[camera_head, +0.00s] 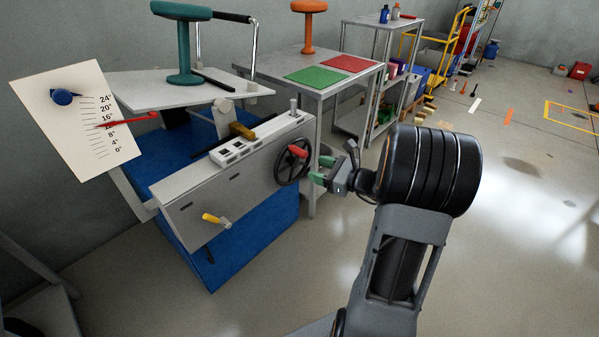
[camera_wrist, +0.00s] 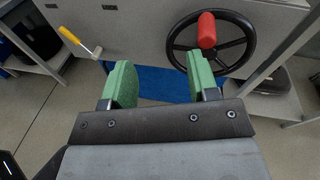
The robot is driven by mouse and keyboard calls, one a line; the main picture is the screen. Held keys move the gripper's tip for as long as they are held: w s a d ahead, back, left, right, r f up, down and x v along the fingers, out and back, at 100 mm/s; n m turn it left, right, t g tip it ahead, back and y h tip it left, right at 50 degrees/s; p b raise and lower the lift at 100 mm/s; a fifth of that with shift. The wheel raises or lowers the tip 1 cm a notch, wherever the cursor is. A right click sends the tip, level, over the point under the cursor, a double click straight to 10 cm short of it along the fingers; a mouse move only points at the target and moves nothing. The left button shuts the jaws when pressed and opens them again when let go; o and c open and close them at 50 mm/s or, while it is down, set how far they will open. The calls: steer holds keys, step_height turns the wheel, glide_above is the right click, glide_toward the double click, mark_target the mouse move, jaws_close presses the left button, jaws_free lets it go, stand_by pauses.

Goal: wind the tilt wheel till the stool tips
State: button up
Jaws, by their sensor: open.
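The tilt wheel (camera_head: 292,163) is a black handwheel with a red knob (camera_head: 298,151) on the front of the grey test bench. In the wrist view the wheel (camera_wrist: 243,45) is at the upper right, its red knob (camera_wrist: 207,31) pointing toward me. My gripper (camera_head: 323,169) has green fingers, open and empty, just right of the wheel. In the wrist view my gripper (camera_wrist: 160,85) has the knob above its right finger, not between the fingers. The teal stool (camera_head: 184,45) stands upright on the tilted platform (camera_head: 160,90). A red pointer (camera_head: 130,119) reads near 12° on the angle board (camera_head: 85,135).
A yellow-handled crank (camera_head: 215,219) sticks out left of the wheel. A table (camera_head: 325,75) behind holds an orange stool (camera_head: 307,25) and green (camera_head: 315,77) and red (camera_head: 347,63) mats. The floor to the right is mostly open.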

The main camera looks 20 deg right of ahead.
mark_target(306, 156)
steer(key=w+d+f+m+t+h+b, duration=0.1)
steer(key=d+f+m+t+h+b, duration=0.15)
steer(key=d+m, duration=0.2)
steer(key=shift+n, duration=0.45)
steer(key=b+x, duration=0.2)
steer(key=x, duration=1.1)
steer(key=shift+w+d+f, duration=0.1)
steer(key=shift+w, duration=0.1)
steer(key=shift+c, duration=0.4)
jaws_close()
steer(key=shift+y, duration=0.25)
